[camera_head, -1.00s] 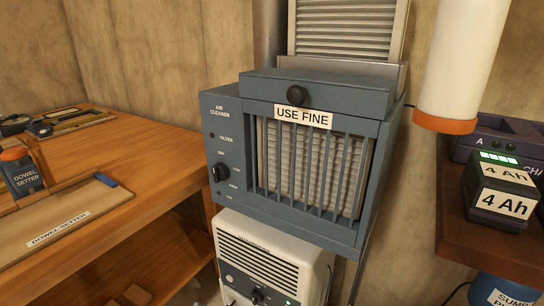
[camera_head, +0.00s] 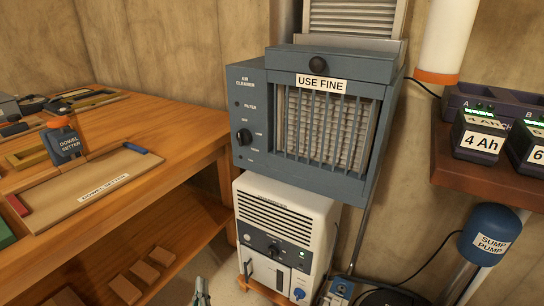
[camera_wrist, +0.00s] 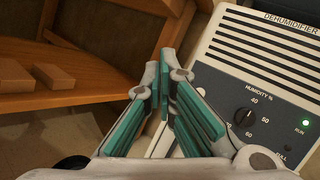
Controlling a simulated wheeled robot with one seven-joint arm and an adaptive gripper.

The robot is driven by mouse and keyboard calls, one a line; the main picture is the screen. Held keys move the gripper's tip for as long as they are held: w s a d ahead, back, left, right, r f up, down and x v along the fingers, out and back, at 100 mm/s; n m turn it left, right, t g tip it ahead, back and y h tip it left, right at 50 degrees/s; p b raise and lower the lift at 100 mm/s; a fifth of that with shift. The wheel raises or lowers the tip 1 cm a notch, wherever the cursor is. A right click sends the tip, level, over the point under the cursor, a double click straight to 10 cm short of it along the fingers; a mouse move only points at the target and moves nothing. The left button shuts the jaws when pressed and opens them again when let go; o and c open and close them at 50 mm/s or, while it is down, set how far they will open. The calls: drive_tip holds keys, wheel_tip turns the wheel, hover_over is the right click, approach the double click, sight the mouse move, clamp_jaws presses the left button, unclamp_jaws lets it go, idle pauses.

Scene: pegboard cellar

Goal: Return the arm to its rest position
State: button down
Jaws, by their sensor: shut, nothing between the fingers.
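My gripper (camera_head: 200,292) shows at the bottom edge of the head view, only its tip in sight, left of the white dehumidifier (camera_head: 283,225). In the wrist view my gripper (camera_wrist: 165,72) has its grey fingers with teal pads drawn together, with nothing held between them. The dehumidifier also shows in the wrist view (camera_wrist: 285,75), to the right of and beyond the fingers. Most of my arm is out of sight.
A wooden bench (camera_head: 190,125) with a dowel setter (camera_head: 66,142) stands at the left, small wood blocks (camera_head: 125,289) on its lower shelf. The air cleaner (camera_head: 253,135) sits above the dehumidifier. A charger shelf (camera_head: 460,172) and sump pump (camera_head: 487,235) are at the right.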

drive_tip(key=w+d+r+m+g+h, duration=0.3)
drive_tip(key=d+r+m+g+h, duration=0.1)
drive_tip(key=d+r+m+h, duration=0.5)
drive_tip(key=w+d+r+m+g+h, duration=0.3)
drive_tip(key=d+r+m+g+h, duration=0.1)
drive_tip(key=d+r+m+h, duration=0.5)
drive_tip(key=s+d+r+m+g+y, duration=0.2)
drive_tip(key=s+d+r+m+g, duration=0.5)
drive_tip(key=d, duration=0.3)
drive_tip(key=s+d+r+m+g+y, duration=0.2)
drive_tip(key=s+d+r+m+g, duration=0.3)
drive_tip(key=d+r+m+g, duration=0.4)
drive_tip(key=s+d+r+m+y, duration=0.2)
drive_tip(key=s+d+y, duration=0.1)
drive_tip(key=s, duration=0.4)
drive_tip(key=s+d+r+m+y, duration=0.2)
drive_tip(key=s+d+y, duration=0.1)
drive_tip(key=s, duration=0.5)
drive_tip(key=s+a+m+t+y, duration=0.3)
drive_tip(key=s+a+m+y, duration=0.15)
drive_tip(key=s, duration=0.65)
wheel_tip(320, 180, up, 36)
drive_tip(key=d+t+p, duration=0.1)
drive_tip(key=t+p, duration=0.3)
drive_tip(key=p, duration=3)
drive_tip(key=shift+r, duration=0.25)
drive_tip(key=shift+y, duration=0.25)
